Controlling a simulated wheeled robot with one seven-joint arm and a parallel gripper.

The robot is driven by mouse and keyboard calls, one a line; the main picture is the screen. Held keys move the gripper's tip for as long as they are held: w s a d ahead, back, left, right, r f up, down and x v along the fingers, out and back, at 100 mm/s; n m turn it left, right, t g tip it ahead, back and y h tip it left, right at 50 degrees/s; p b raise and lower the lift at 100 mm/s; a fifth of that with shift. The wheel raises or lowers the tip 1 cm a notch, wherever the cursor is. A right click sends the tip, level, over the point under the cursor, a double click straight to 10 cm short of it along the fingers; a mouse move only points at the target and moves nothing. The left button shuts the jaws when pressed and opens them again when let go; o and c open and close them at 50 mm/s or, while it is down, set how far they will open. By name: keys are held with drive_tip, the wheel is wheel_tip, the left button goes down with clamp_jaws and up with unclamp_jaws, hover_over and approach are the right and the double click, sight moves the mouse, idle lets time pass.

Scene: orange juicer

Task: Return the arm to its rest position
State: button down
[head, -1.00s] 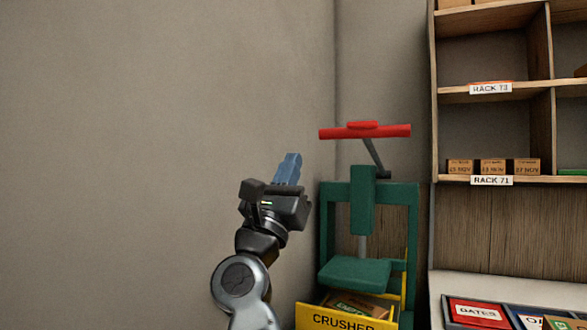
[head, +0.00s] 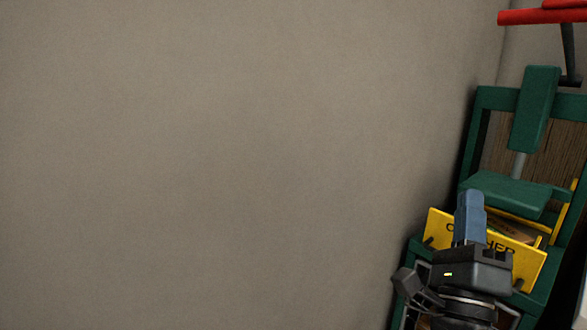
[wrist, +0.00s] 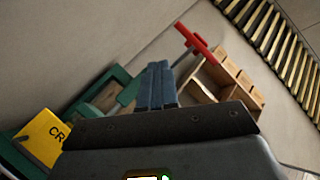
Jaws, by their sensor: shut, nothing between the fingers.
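My gripper (head: 469,215) is at the lower right of the head view, its blue fingers pointing up. The fingers are shut together with nothing between them. In the wrist view my gripper (wrist: 156,85) shows in the middle, also closed and empty. In the head view the fingers overlap the yellow crusher bin, in front of the green crusher press (head: 510,192). I cannot tell the exact gap between them. The rest of my arm is mostly below the frame.
The yellow bin (head: 437,226) sits in the press, with a box partly visible in it. The red handle (head: 540,16) is at the top right. A bare wall (head: 220,150) fills the left. The wrist view shows a wooden rack (wrist: 222,80) and a slatted surface (wrist: 275,40).

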drive_tip(key=s+f+n+g+y, duration=0.1)
drive_tip(key=s+f+n+y, duration=0.5)
drive_tip(key=s+f+n, duration=0.45)
drive_tip(key=s+a+f+n+g+y, duration=0.1)
drive_tip(key=s+f+n+g, duration=0.2)
drive_tip(key=s, duration=0.6)
drive_tip(key=s+f+n+g+y, duration=0.1)
drive_tip(key=s+f+n+g, duration=0.2)
drive_tip(key=s+n, duration=0.4)
drive_tip(key=s+a+f+n+g+y, duration=0.1)
drive_tip(key=s+f+n+g+y, duration=0.1)
drive_tip(key=s, duration=1.1)
wheel_tip(320, 180, down, 2)
drive_tip(key=n+g, duration=0.1)
drive_tip(key=n, duration=0.2)
drive_tip(key=shift+s+a+f+n, duration=0.15)
drive_tip(key=shift+s+a+n, duration=0.05)
drive_tip(key=shift+a+n, duration=0.15)
